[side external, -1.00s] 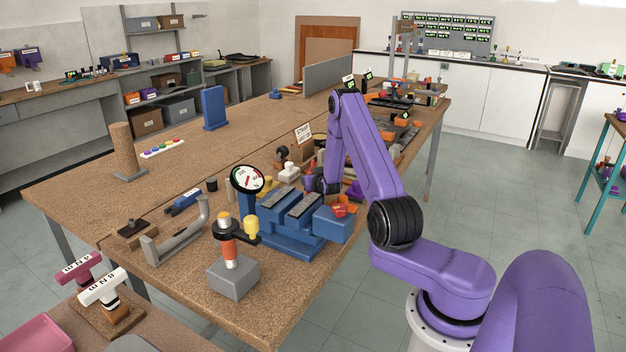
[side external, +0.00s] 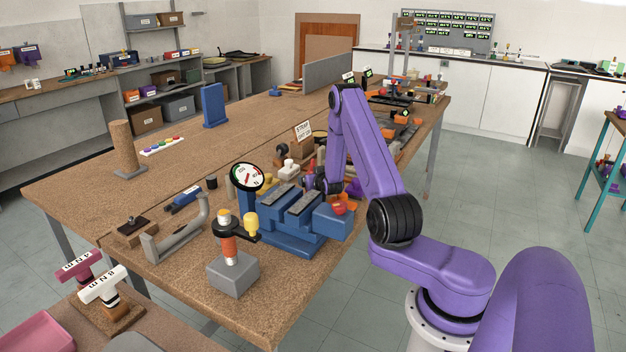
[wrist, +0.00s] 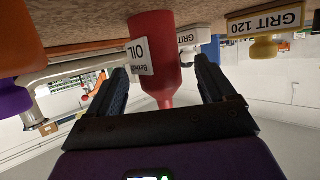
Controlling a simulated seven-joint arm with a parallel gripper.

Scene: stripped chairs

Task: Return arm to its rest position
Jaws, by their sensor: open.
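My purple arm reaches over the near bench, with my gripper (side external: 318,183) low behind the blue vise (side external: 290,215), which partly hides it. In the wrist view the scene is upside down. There my gripper (wrist: 163,72) shows two dark fingers spread apart. A red bottle labelled OIL (wrist: 152,35) stands on the bench ahead, its narrow tip in line with the gap between the fingers. Both fingers look clear of it; its exact distance cannot be told.
GRIT 120 (wrist: 265,22) and another GRIT-labelled item (wrist: 188,38) stand beside the bottle. An orange and purple object (wrist: 15,60) is at the left edge. A dial gauge (side external: 248,177) and grey block with an orange post (side external: 233,275) stand near the vise. The floor at right is open.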

